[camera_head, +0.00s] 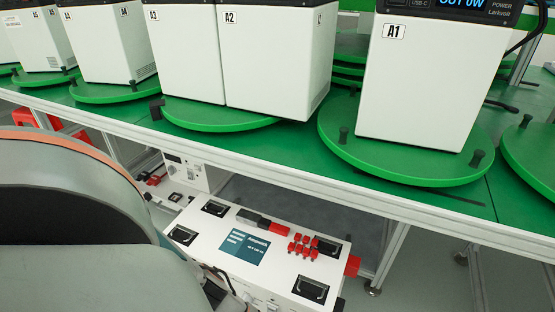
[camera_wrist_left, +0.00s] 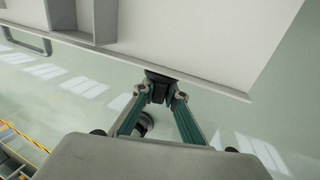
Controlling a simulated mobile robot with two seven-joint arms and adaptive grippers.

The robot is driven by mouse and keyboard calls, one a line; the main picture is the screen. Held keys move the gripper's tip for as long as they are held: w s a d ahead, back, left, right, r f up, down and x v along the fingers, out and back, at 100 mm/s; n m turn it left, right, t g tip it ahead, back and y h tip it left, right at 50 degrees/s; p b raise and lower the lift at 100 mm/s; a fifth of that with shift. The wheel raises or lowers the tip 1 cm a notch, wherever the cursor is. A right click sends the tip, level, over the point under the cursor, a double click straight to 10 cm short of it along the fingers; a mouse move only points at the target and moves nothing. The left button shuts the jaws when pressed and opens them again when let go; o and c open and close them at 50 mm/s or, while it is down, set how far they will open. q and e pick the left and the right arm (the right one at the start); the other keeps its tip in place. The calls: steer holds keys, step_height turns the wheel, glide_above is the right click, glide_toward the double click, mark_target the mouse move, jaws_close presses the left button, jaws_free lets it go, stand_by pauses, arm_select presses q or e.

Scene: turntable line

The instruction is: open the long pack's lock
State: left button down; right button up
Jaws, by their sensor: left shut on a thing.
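The long pack (camera_head: 322,258) is a long white box low in front of the green line. Its top bears black handles, a blue-green label and red parts. In the left wrist view a white panel (camera_wrist_left: 205,38) with a grey bracket fills the top; it appears to be the pack's side. My left gripper (camera_wrist_left: 161,94) has its teal fingers closed on a small dark piece (camera_wrist_left: 157,77) at the panel's lower edge. This piece may be the lock; the view does not settle it. In the head view my left arm covers the lower left, and the gripper is hidden. My right gripper is not in view.
White units, A1 (camera_head: 425,90) and A2 (camera_head: 275,55) among them, stand on green turntables (camera_head: 400,165) above the pack. A table leg (camera_head: 391,252) stands right of the pack. A dark round part (camera_wrist_left: 145,122) shows behind my fingers, above pale floor.

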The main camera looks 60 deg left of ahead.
arm_select(q)
steer(key=shift+a+r+h, duration=0.1)
steer(key=shift+a+h, duration=0.1)
steer(key=shift+h, duration=0.2)
steer(key=shift+s+t, duration=0.1)
steer(key=shift+t, duration=0.3)
steer(key=shift+s+f+t+h, duration=0.2)
steer(key=shift+t+h, duration=0.1)
steer(key=shift+h, duration=0.6)
steer(key=shift+w+h, duration=0.1)
steer(key=shift+h, duration=0.2)
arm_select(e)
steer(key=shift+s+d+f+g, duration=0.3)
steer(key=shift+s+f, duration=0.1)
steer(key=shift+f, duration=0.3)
arm_select(q)
steer(key=shift+d, duration=0.1)
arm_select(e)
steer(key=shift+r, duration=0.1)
arm_select(q)
steer(key=c, duration=2.1)
jaws_free()
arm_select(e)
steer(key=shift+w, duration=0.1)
arm_select(q)
steer(key=shift+w+r+t, duration=0.1)
steer(key=shift+t, duration=0.2)
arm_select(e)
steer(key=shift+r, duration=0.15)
